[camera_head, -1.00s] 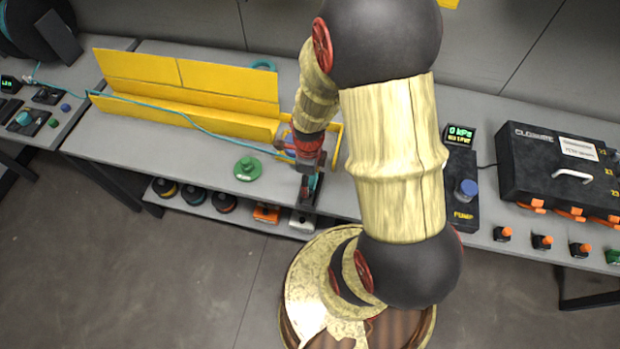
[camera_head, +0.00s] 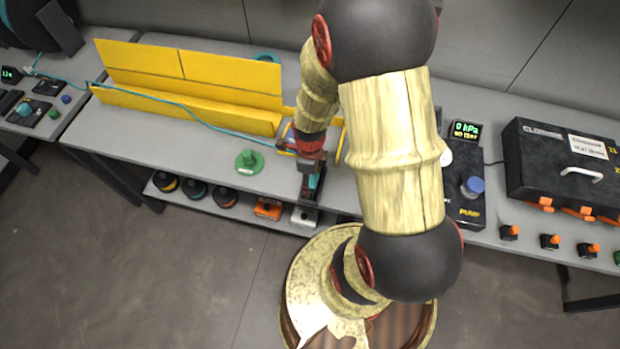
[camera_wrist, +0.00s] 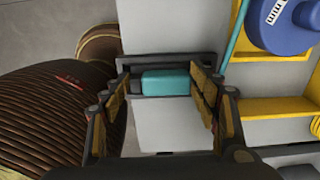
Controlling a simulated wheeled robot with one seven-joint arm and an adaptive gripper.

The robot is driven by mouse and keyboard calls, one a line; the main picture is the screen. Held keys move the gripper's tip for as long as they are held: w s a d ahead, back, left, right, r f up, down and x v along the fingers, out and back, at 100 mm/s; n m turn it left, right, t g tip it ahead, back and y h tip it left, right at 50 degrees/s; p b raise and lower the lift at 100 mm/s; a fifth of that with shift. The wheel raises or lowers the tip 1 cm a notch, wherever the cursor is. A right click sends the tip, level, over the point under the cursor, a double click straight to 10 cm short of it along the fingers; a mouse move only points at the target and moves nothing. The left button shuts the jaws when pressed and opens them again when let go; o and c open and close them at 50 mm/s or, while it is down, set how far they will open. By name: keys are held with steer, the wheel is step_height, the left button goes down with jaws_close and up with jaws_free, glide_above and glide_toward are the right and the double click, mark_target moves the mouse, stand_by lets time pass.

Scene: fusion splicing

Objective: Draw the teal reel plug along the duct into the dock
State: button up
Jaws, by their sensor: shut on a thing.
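The teal plug (camera_wrist: 165,83) lies between the two fingers of my gripper (camera_wrist: 162,97) in the wrist view, and the gripper is shut on it. A dark dock frame (camera_wrist: 150,62) surrounds the plug; I cannot tell whether it is fully seated. In the head view my gripper (camera_head: 311,168) is low over the bench's front edge, with a bit of teal showing at it. The teal cable (camera_head: 215,127) runs from the left bench along the yellow duct (camera_head: 190,107) toward my gripper. It also shows in the wrist view (camera_wrist: 238,38).
A green knobbed disc (camera_head: 249,162) stands left of my gripper. A blue spool (camera_wrist: 285,25) sits by a yellow frame (camera_wrist: 285,107). The pump box (camera_head: 467,205) and black case (camera_head: 560,165) are on the right. Spools and small boxes sit on the shelf below.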

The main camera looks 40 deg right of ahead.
steer(key=shift+f+b, duration=0.3)
steer(key=shift+f, duration=0.2)
steer(key=o, duration=1)
steer(key=shift+o, duration=0.4)
step_height(320, 180, up, 12)
